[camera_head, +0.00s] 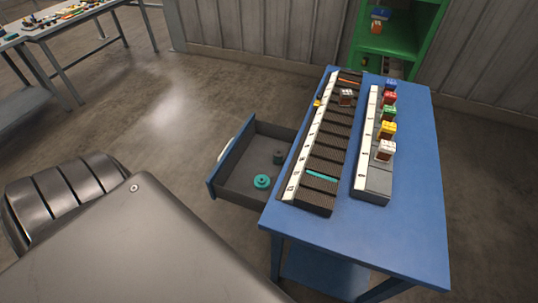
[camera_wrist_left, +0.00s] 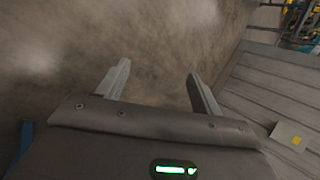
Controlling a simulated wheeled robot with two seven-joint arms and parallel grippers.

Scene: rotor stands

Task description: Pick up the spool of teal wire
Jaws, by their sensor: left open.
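The teal spool (camera_head: 262,181) lies in the open drawer (camera_head: 222,165) on the left side of the blue table, toward the drawer's near side. A dark grey spool-like piece (camera_head: 279,158) stands in the same drawer, behind it and to the right. My left gripper (camera_wrist_left: 156,82) shows in the left wrist view with its two fingers wide apart. Nothing is between them, and bare floor lies beyond. The teal spool is not in that wrist view. My right gripper is in neither view.
The blue table (camera_head: 415,225) carries a long dark slotted rack (camera_head: 322,150) with a teal strip near its front end. A second rack (camera_head: 372,185) holds several coloured blocks. A green shelf (camera_head: 405,40) stands behind. Open floor (camera_head: 165,110) lies left of the drawer.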

